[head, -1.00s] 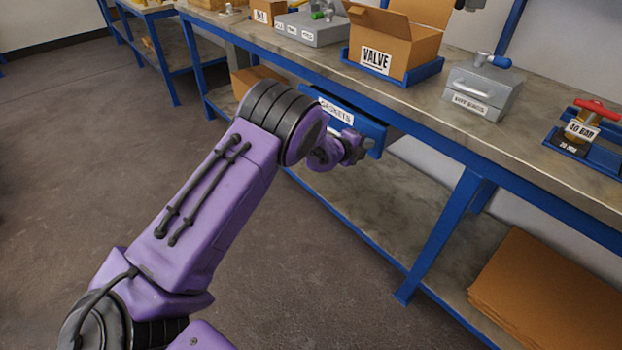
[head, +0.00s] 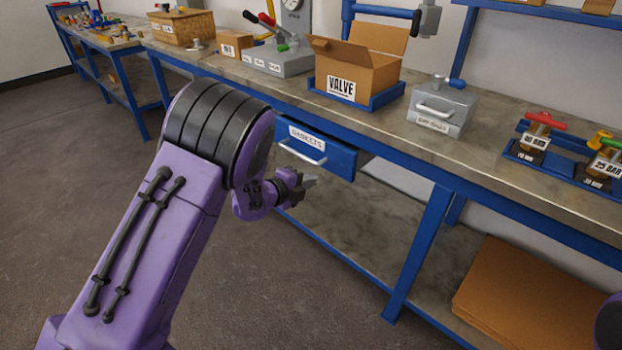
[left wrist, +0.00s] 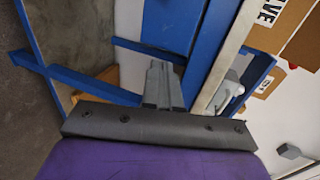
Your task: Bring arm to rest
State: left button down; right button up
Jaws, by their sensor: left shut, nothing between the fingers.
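My left arm, purple with black bands, comes in from the lower left in the head view. Its gripper (head: 302,184) is shut and empty, just in front of and below the blue drawer (head: 338,160) labelled GASKETS, apart from its handle as far as I can tell. In the left wrist view the closed grey fingers (left wrist: 163,85) point toward blue bench parts. A small purple and black piece at the right edge of the head view may be my right arm; no right gripper shows.
The workbench (head: 480,165) runs along the right. On it stand an open VALVE box (head: 357,75), a grey metal box (head: 440,108) and a blue tray (head: 568,160) with tagged valves. Cardboard (head: 520,295) lies on the lower shelf. The floor at left is clear.

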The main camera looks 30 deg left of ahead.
pick_arm(q)
jog(key=s+a+f+n+g+y+p, duration=0.25)
jog(key=s+f+n, duration=0.4)
jog(key=n, duration=0.45)
jog(key=s+a+f+n+g+y+p, duration=0.1)
jog(key=s+f+n+y, duration=0.35)
jog(key=s+n, duration=0.4)
jog(key=s+d+f+n+g+p, duration=0.1)
jog(key=s+f+n+g+p, duration=0.1)
jog(key=s, duration=0.6)
jog(key=s+d+f+n+g+p, duration=0.1)
jog(key=s+f+n+g+p, duration=0.1)
jog(key=s, duration=0.7)
jog(key=s+d+f+n+g+p, duration=0.1)
jog(key=s+f+n+g, duration=0.1)
jog(key=s, duration=0.7)
jog(key=shift+f+n+g+p, duration=0.4)
jog(key=shift+n+g, duration=0.25)
jog(key=shift+n, duration=0.6)
